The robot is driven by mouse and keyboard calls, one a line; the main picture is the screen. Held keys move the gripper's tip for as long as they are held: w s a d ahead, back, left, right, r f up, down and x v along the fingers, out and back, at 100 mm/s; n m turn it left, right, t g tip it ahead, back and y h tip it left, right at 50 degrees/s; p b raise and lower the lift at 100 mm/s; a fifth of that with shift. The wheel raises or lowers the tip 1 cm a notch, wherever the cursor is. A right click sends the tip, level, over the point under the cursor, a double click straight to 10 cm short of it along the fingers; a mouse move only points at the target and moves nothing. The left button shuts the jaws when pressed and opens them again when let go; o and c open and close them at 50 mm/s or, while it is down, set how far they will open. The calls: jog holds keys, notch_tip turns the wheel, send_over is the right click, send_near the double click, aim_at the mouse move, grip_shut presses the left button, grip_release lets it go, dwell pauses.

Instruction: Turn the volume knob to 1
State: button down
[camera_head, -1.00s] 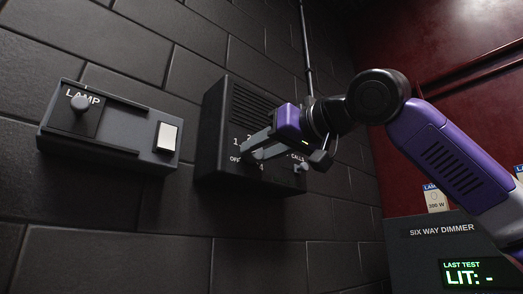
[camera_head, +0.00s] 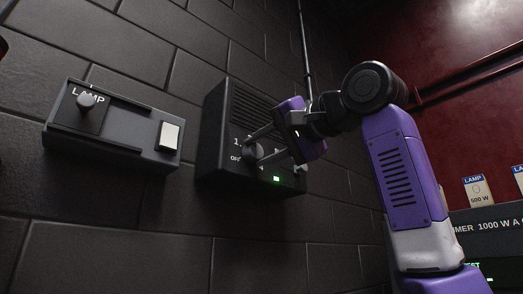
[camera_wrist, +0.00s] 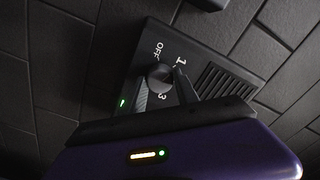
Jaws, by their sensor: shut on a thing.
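The volume knob (camera_head: 252,153) is a dark round knob on the front of a black speaker box (camera_head: 213,142) on the wall. Marks OFF and 1 show beside it. In the wrist view the knob (camera_wrist: 158,75) sits among the marks OFF, 1 and 3, with 1 near one fingertip. My gripper (camera_head: 259,146) is shut on the knob, one finger on each side. The fingers also show in the wrist view (camera_wrist: 163,84). The fingers hide part of the dial, and I cannot tell which mark the knob points to.
A grey lamp slider panel (camera_head: 118,120) with a white switch (camera_head: 168,136) is on the wall to the left. A small green light (camera_head: 276,179) glows on the box below the knob. A dimmer unit (camera_head: 490,228) stands at the lower right.

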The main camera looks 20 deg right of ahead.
jog(key=shift+m, duration=0.6)
jog(key=c, duration=0.9)
grip_release()
jog(key=b+v, duration=0.2)
jog(key=v, duration=0.5)
jog(key=shift+s+d, duration=0.15)
jog(key=shift+s, duration=0.2)
